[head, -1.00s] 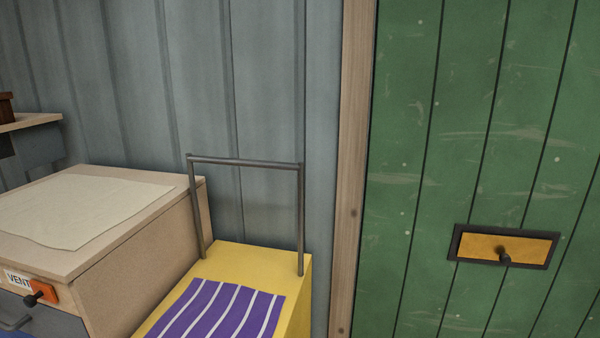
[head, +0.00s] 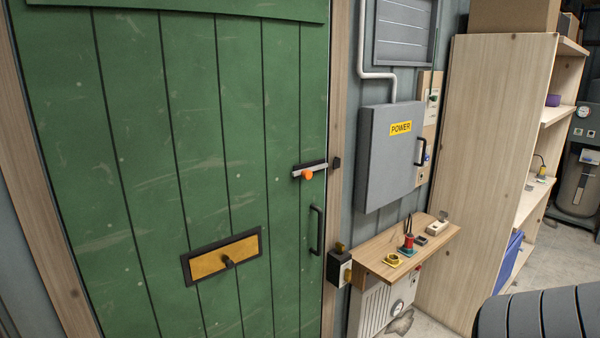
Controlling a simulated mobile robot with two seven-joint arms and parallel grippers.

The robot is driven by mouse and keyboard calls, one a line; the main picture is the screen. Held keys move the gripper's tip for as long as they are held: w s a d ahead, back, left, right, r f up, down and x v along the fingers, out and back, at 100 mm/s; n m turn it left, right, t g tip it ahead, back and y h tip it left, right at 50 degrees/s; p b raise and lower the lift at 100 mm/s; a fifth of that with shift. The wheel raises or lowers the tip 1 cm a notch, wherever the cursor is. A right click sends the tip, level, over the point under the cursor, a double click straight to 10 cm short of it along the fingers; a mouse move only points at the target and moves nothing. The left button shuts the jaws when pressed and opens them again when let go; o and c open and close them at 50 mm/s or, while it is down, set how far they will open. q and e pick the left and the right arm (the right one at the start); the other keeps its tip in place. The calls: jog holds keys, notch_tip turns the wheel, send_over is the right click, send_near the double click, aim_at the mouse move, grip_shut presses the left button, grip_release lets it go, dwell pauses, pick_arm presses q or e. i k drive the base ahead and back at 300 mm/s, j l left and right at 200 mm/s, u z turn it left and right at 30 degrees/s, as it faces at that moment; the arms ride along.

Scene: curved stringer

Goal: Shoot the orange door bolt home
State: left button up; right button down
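The door bolt (head: 309,169) is on the right edge of the green door (head: 140,150), in the head view. It has a pale horizontal bar in a dark mount, with an orange knob (head: 307,174) below its middle. A small dark keeper (head: 337,163) sits on the wooden door frame just to the right. The bar's right end is close to the keeper, and I cannot tell whether it enters it. Neither of my grippers is in view.
A black door handle (head: 317,230) is below the bolt. A yellow-and-black hatch (head: 222,256) is lower on the door. Right of the frame are a grey POWER box (head: 385,160) and a wooden shelf (head: 375,248) with small items. A dark ribbed object (head: 540,315) fills the lower right corner.

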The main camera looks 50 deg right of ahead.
aim_at(306, 174)
jog(key=z, duration=1.7)
